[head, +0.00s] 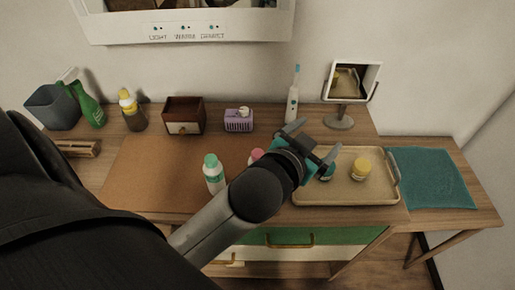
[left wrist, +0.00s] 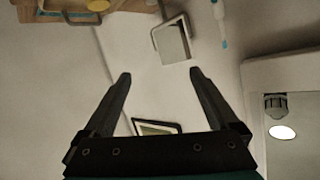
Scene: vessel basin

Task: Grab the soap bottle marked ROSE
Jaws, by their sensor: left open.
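No label reading ROSE is legible in either view. A pink-topped item (head: 256,154) stands on the brown mat in the head view, mostly hidden behind my left arm. A white bottle with a teal cap (head: 214,175) stands to its left. My left gripper (head: 318,137) is open and empty, raised above the counter near the tray's back left corner, right of the pink top. In the left wrist view, the open fingers (left wrist: 160,75) have nothing between them and face the wall and mirror. My right gripper is not in view.
Behind stand a toothbrush (head: 293,95), a mirror (head: 346,85), a purple basket (head: 238,124), a wooden box (head: 184,116) and a yellow-topped bottle (head: 131,112). A teal towel (head: 432,178) lies right.

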